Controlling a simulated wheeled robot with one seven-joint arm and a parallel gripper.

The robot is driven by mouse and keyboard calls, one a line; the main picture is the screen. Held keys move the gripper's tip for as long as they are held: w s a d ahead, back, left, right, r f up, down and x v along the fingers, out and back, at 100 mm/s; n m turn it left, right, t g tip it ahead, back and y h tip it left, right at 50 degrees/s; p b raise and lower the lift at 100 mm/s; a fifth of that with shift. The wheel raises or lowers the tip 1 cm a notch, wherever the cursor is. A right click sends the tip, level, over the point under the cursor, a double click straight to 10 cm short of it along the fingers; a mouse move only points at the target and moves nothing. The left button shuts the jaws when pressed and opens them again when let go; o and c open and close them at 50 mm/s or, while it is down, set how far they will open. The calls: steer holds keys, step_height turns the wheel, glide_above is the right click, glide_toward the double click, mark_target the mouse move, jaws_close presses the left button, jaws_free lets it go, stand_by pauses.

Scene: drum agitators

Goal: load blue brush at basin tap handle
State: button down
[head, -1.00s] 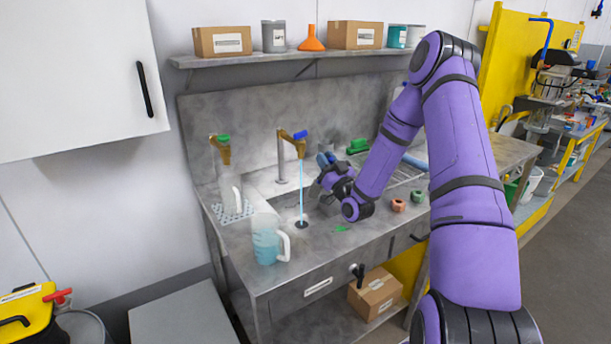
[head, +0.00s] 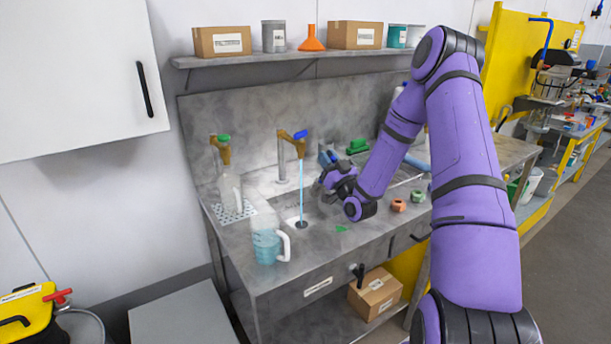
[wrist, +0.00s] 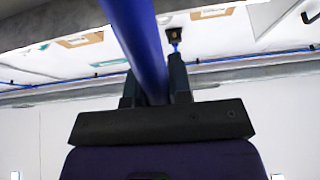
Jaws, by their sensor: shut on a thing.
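My gripper (head: 328,182) is over the right part of the sink, to the right of the running water. In the wrist view my gripper (wrist: 155,88) is shut on a blue rod (wrist: 132,40), which looks like the blue brush's handle. A small blue part (head: 327,158) shows just above the gripper in the head view; the brush's bristles cannot be made out.
A second tap with a green handle (head: 223,139) stands left, above a pale bottle (head: 230,188). A jug of blue liquid (head: 267,246) is on the front counter. A green brush (head: 357,146) lies behind my gripper. Two small nut-like pieces (head: 398,205) sit right.

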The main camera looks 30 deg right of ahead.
steer(key=shift+s+d+r, duration=0.1)
steer(key=shift+s+r, duration=0.7)
steer(key=shift+s, duration=0.25)
steer(key=shift+s+r, duration=0.8)
steer(key=shift+s, duration=0.2)
